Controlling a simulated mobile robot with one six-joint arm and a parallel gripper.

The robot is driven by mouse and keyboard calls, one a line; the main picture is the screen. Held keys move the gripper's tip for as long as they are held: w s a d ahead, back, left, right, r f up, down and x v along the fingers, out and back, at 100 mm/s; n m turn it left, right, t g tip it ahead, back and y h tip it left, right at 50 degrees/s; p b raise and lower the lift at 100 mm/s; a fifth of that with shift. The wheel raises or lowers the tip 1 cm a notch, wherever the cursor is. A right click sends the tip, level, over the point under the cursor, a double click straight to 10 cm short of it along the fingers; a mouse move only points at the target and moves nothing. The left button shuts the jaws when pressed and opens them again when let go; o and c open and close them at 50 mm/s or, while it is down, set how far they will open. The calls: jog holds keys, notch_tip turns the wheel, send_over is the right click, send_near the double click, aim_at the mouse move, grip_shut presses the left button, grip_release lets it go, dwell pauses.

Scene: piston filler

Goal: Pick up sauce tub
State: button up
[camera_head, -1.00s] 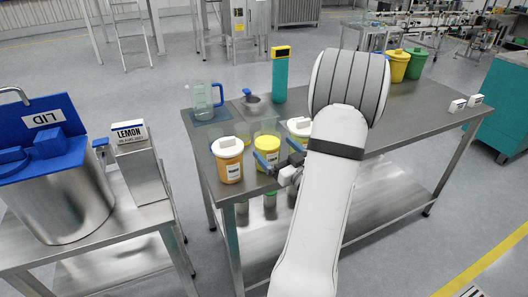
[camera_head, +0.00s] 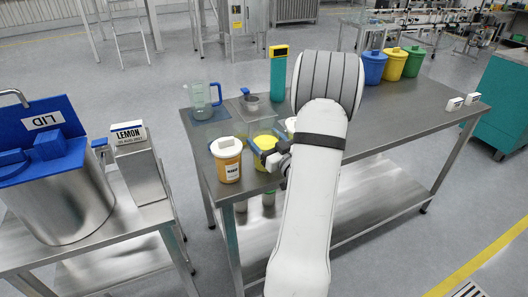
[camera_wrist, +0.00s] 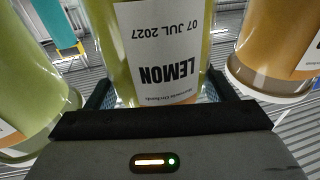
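My gripper (camera_head: 268,146) is open, with a blue finger on each side of this tub; the fingers also show in the wrist view (camera_wrist: 160,92). I cannot tell whether either finger touches the tub. An orange tub with a white lid (camera_head: 227,160) stands left of it in the head view.
Another white-lidded tub (camera_head: 290,124) is mostly hidden behind my arm. A LEMON dispenser (camera_head: 137,165) stands on the left table.

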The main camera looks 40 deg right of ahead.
jog(key=c, duration=0.9)
